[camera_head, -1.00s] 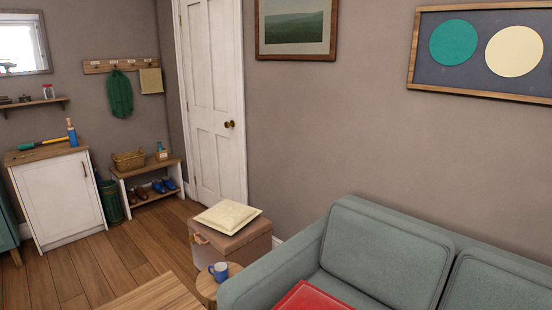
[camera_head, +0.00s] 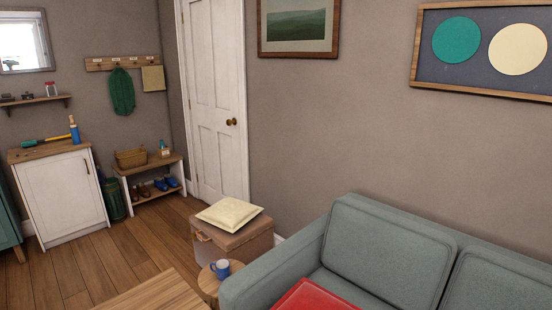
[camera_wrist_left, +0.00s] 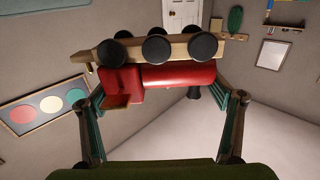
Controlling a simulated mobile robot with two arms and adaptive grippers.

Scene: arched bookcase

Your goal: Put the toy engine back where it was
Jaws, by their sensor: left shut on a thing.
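The toy engine (camera_wrist_left: 178,76) is in the left wrist view, with a red body, a pale wooden base and black wheels. It appears wheels-up there, in a view that is itself upside down. My left gripper (camera_wrist_left: 160,90) is shut on the engine, one finger at each end of its red body. The engine and both grippers are outside the head view. My right gripper is in neither view.
The grey-green sofa (camera_head: 388,245) with a red cushion (camera_head: 314,296) is at lower right. A small round table holds a blue mug (camera_head: 221,268). A box (camera_head: 232,241) bears a cream cushion.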

